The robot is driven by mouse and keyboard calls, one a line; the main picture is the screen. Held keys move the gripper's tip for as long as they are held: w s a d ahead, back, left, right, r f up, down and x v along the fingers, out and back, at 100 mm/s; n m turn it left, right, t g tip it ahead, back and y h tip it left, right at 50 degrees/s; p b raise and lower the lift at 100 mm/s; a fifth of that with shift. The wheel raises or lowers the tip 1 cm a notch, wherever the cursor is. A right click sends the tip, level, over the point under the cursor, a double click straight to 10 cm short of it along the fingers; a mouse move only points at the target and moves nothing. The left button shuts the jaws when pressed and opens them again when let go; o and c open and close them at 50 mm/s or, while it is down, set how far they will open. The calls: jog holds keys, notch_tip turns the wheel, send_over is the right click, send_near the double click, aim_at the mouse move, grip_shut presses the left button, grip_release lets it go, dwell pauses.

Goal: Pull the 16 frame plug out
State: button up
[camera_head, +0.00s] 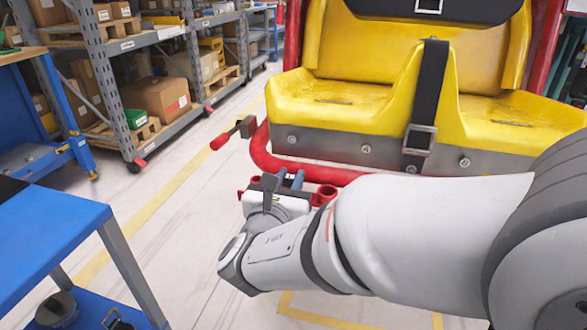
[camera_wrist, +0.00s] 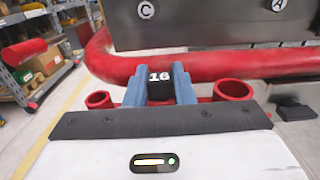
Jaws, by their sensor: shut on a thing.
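The 16 frame plug (camera_wrist: 160,90) is a dark block with a white "16" on it, in the middle of the wrist view. My gripper (camera_wrist: 160,72) is shut on it, with one blue-grey finger on each side. The gripper also shows in the head view (camera_head: 291,178), low in front of the red tube of the car frame (camera_head: 262,152). This tube passes just behind the plug in the wrist view (camera_wrist: 225,66). The plug's lower part is hidden by my gripper, so I cannot tell how deep it sits. I cannot make out the plug in the head view.
Open red rings stand on either side of the plug, one left (camera_wrist: 100,100) and one right (camera_wrist: 233,89). A red-handled lever (camera_head: 222,140) sticks out left of the frame. The yellow seat (camera_head: 345,100) rises behind. A blue table (camera_head: 45,235) stands at left; clear floor lies between.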

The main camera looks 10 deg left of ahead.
aim_at(289, 178)
jog(key=shift+c, duration=0.8)
jog(key=o, duration=0.4)
jog(key=shift+c, duration=0.2)
grip_shut()
jog(key=shift+r, duration=0.15)
jog(key=shift+r+p, duration=2.5)
jog(key=shift+r, duration=0.35)
jog(key=shift+r, duration=0.1)
